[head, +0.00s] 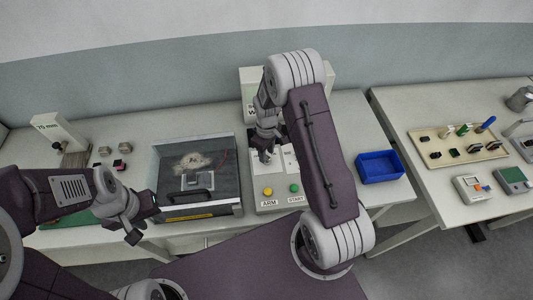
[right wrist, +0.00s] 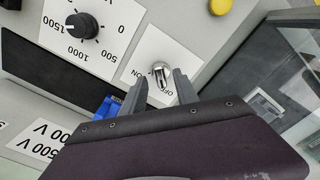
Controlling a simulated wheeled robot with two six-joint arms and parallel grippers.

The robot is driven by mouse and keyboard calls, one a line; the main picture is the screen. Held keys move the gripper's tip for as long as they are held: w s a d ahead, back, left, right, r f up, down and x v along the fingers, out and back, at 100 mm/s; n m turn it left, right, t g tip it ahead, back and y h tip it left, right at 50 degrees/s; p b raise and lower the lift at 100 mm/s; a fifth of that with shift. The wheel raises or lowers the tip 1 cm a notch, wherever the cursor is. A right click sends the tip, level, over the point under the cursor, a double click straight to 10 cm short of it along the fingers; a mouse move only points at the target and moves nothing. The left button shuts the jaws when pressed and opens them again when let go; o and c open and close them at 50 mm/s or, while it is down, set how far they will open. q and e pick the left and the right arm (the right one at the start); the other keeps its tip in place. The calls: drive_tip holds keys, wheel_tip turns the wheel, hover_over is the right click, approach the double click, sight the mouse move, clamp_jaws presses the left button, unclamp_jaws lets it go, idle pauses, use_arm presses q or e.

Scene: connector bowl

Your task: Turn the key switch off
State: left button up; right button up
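The key switch (right wrist: 161,70) is a round silver knob with a dark slot on a white plate marked ON and OFF, in the right wrist view. My right gripper (right wrist: 159,79) is open, with one finger on each side of the switch; I cannot tell whether either finger touches it. In the head view my right gripper (head: 265,152) points down over the grey control panel (head: 262,191) and hides the switch there. My left gripper (head: 143,216) is open and empty, in front of the glass-walled box, far from the switch.
The panel has a yellow button (head: 268,191), a green button (head: 294,188) and a black dial (right wrist: 82,25). A dark box (head: 200,205) stands left of the panel, a blue bin (head: 381,166) right. A second table (head: 410,108) holds a connector tray (head: 430,160).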

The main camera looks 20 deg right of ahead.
sight(267, 156)
wheel_tip(267, 156, up, 8)
drive_tip(key=b, duration=0.1)
drive_tip(key=shift+r, duration=0.1)
idle(0.3)
drive_tip(key=s+a+r+t+b, duration=0.1)
drive_tip(key=s+a+r+b, duration=0.15)
drive_tip(key=s+r, duration=0.3)
drive_tip(key=s+a+f+m, duration=0.1)
drive_tip(key=s+f+m, duration=0.2)
drive_tip(key=s+m, duration=0.3)
drive_tip(key=shift+s+f+m, duration=0.3)
drive_tip(key=shift+s, duration=1.9)
